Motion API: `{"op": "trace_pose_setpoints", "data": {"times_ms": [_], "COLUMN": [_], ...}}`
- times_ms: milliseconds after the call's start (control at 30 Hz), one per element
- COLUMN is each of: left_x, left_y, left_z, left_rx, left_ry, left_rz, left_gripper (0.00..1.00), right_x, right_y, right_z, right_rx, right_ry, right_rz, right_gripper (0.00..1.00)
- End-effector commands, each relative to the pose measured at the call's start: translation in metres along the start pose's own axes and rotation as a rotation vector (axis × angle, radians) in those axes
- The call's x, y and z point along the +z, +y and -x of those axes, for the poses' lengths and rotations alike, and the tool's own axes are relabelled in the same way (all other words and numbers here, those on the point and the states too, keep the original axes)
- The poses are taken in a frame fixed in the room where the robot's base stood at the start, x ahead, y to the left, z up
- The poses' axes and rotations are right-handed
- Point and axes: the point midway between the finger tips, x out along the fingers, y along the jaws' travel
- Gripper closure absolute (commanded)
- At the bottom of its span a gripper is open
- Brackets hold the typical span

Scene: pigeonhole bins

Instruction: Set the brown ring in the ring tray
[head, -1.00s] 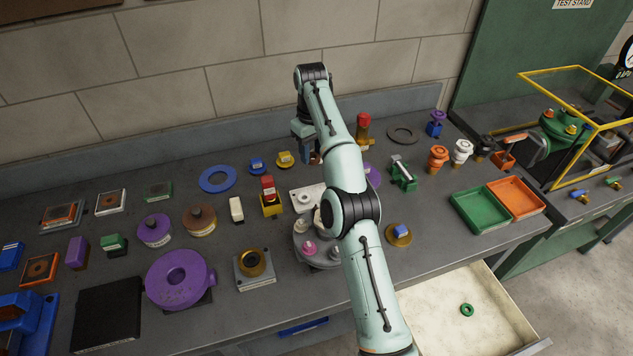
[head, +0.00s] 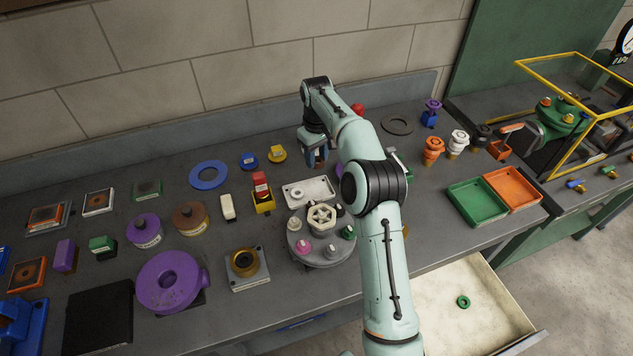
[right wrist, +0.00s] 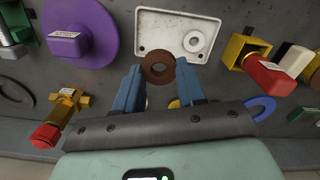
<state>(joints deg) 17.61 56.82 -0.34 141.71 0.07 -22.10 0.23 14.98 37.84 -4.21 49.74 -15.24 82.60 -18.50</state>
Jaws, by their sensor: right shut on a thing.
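The brown ring (right wrist: 158,68) is between the fingertips of my right gripper (right wrist: 158,75), which is shut on it, in the right wrist view. In the head view the right gripper (head: 318,157) hangs behind the white tray, fingers down. The ring tray (right wrist: 150,37), a white rectangular plate, lies just beyond the held ring in the wrist view. It holds a white ring (right wrist: 194,41) at one end, and the rest looks bare. The tray also shows in the head view (head: 318,186). My left gripper is not in view.
A purple disc (right wrist: 82,32) lies beside the tray in the wrist view. Green and orange bins (head: 478,203) sit right.

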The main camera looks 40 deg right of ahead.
Motion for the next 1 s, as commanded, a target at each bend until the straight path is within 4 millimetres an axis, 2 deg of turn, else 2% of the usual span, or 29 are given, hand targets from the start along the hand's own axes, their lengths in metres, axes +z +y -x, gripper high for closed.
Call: {"op": "trace_pose_setpoints", "data": {"times_ms": [33, 200, 467, 700, 800, 1000], "left_x": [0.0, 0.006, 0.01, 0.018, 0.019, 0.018], "left_y": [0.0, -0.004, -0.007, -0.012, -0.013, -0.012], "left_z": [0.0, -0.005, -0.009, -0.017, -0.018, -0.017], "left_rx": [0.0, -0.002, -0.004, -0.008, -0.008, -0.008], "left_ry": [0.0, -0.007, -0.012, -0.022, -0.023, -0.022], "left_rz": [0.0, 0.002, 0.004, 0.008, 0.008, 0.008], "left_gripper": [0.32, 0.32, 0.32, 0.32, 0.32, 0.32], "right_x": [0.001, 0.001, 0.001, 0.001, 0.0, -0.001], "right_y": [0.0, 0.0, 0.0, 0.0, 0.0, 0.0], "right_z": [-0.014, -0.047, -0.065, -0.107, -0.114, -0.112], "right_rx": [-0.002, 0.0, 0.0, 0.0, 0.001, 0.001], "right_ry": [-0.005, -0.002, -0.001, -0.004, 0.0, 0.002], "right_rz": [0.0, -0.001, -0.001, 0.0, -0.001, -0.001], "right_gripper": [0.9, 0.9, 0.9, 0.9, 0.9, 0.9]}}
